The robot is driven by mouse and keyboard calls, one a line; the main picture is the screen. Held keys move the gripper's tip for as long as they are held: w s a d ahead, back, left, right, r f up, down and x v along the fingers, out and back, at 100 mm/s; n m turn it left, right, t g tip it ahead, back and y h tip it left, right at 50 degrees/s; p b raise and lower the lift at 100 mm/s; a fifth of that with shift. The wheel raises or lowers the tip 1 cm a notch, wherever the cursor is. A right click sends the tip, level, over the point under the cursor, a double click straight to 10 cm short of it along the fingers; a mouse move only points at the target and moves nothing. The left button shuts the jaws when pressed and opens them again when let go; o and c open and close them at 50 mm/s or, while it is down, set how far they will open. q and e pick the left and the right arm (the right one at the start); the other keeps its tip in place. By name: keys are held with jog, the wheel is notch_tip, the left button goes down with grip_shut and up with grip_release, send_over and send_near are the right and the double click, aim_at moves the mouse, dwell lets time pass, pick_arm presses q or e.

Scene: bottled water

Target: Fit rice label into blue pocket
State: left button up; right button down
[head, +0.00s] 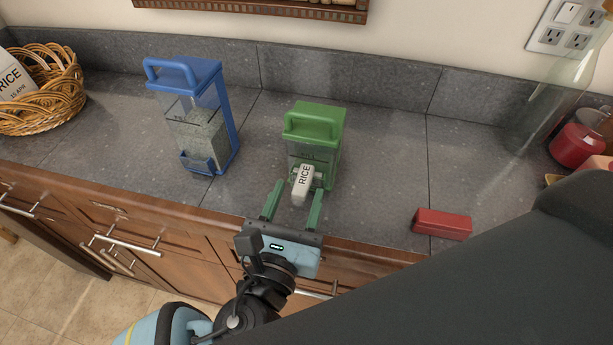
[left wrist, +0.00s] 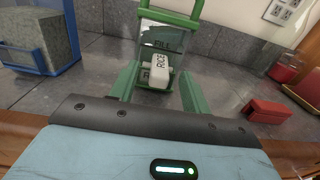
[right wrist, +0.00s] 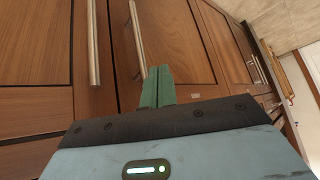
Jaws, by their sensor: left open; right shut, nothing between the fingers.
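The white rice label (head: 303,184) leans at the front of the green container (head: 316,127), at its pocket; I cannot tell how far in it sits. It also shows in the left wrist view (left wrist: 161,72). The blue container (head: 190,110) stands to the left, holding grey-green contents, with its blue pocket (head: 198,164) low on the front. My left gripper (head: 293,205) is open, with its green fingers on either side of the label and apart from it. My right gripper (right wrist: 158,87) is shut and empty, in front of the wooden cabinet doors.
A wicker basket (head: 43,111) at the far left holds a bag marked RICE (head: 13,77). A red block (head: 441,223) lies right of my left gripper. A glass bottle (head: 545,100) and a red jar (head: 576,145) stand at the right. Counter between the containers is clear.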

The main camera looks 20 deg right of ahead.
pick_arm(q)
jog(key=shift+x, duration=1.95)
jog(key=shift+f, duration=0.1)
grip_shut()
